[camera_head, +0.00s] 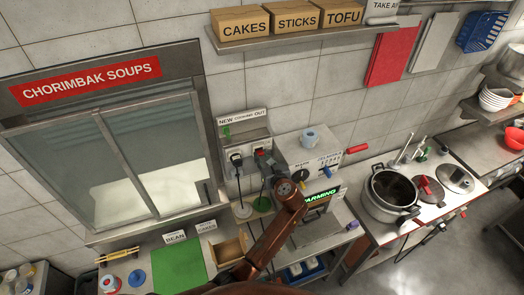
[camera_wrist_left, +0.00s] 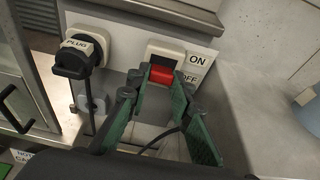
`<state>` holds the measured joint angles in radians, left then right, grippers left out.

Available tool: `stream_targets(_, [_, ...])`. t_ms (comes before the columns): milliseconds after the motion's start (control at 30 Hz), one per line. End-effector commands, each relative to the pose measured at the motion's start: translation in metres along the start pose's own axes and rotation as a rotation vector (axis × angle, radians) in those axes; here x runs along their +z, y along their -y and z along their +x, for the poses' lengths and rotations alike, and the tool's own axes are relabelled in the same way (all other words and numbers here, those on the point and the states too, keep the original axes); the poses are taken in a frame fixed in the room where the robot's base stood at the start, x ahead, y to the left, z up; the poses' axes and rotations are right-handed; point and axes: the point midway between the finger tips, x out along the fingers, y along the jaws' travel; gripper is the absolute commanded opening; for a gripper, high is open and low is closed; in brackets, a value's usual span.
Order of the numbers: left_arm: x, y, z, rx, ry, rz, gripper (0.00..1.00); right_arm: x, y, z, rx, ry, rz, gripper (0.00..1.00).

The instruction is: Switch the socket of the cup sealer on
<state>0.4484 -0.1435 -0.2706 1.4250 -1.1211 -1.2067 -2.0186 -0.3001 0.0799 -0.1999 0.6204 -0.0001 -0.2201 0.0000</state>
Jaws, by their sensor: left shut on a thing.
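In the left wrist view, the socket switch is a red rocker (camera_wrist_left: 162,73) in a cream frame, beside an ON/OFF label (camera_wrist_left: 195,68). A black plug (camera_wrist_left: 75,56) marked PLUG sits in a round outlet to its left. My left gripper (camera_wrist_left: 160,86) has its green fingers on both sides of the red rocker, their tips at it. In the head view my left gripper (camera_head: 264,160) is at the wall socket panel, hiding part of it; the plug (camera_head: 237,158) shows to its left. A white machine (camera_head: 310,155) with a red handle, possibly the cup sealer, stands to the right.
A large pot (camera_head: 390,192) is on the right counter. A shelf of boxes (camera_head: 294,20) hangs above. A green mat (camera_head: 180,266) lies on the left counter, and a serving window (camera_head: 120,155) is above it.

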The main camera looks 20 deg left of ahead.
Motion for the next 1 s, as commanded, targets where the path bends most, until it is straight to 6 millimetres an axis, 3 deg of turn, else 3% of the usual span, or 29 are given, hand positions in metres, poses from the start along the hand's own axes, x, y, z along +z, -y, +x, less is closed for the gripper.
stream_targets(300, [0.009, 0.001, -0.001, -0.003, -0.121, -0.003, 0.0, -0.002, 0.0, -0.016, 0.0, -0.001, 0.0, 0.0])
stream_targets(967, [0.01, 0.001, 0.0, -0.002, -0.181, -0.001, 0.0, -0.002, 0.0, -0.018, 0.0, -0.001, 0.0, 0.0])
stream_targets(1000, [0.01, 0.001, 0.0, -0.002, -0.181, -0.001, 0.21, -0.002, 0.0, -0.018, 0.0, -0.001, 0.0, 0.0])
